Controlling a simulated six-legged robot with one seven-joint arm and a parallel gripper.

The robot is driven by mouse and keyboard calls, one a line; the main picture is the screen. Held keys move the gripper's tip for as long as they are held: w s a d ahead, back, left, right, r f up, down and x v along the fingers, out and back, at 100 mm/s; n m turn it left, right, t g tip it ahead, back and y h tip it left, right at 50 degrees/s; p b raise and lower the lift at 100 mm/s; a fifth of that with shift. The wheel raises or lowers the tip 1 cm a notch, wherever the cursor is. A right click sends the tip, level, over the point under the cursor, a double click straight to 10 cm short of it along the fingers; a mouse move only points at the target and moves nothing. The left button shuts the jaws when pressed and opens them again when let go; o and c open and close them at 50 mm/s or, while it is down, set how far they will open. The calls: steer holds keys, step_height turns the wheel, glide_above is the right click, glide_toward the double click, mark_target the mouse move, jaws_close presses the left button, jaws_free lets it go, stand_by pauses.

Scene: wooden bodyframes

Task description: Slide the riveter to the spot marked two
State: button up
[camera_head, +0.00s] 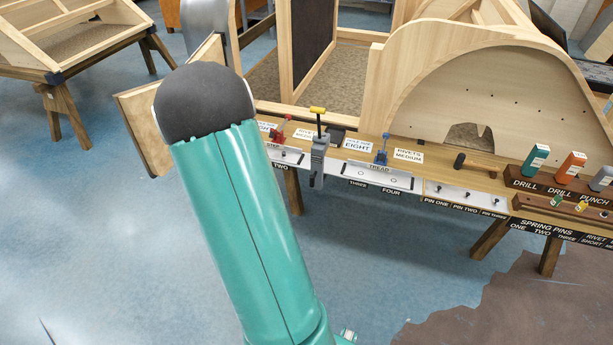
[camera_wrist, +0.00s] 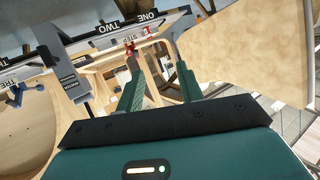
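The riveter (camera_head: 318,150) is a grey upright tool with a yellow-topped lever, at the front rail (camera_head: 380,184) of the workbench. It stands between the label TWO (camera_head: 281,167) and the label THREE (camera_head: 358,184). The wrist view is upside down; there a grey block, which looks like the riveter (camera_wrist: 62,62), hangs at the left, beside the label TWO (camera_wrist: 104,30). My gripper (camera_wrist: 158,85) has its two teal fingers spread, with nothing held between them. It is apart from the riveter, to its right in the wrist view. My arm hides the gripper in the head view.
A red clamp (camera_head: 280,130) and a blue clamp (camera_head: 382,150) stand on the bench near the riveter. A hammer (camera_head: 475,165) and coloured bottles (camera_head: 570,168) are farther right. A large wooden arch (camera_head: 480,85) rises behind.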

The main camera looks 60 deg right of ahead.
steer(key=s+d+f+m+g+h, duration=0.2)
steer(key=s+d+f+h, duration=0.2)
steer(key=s+d+f, duration=0.45)
steer(key=h, duration=0.2)
glide_toward(312, 180)
steer(key=x, duration=1.1)
steer(key=shift+r, duration=0.1)
steer(key=shift+c, duration=0.3)
jaws_close()
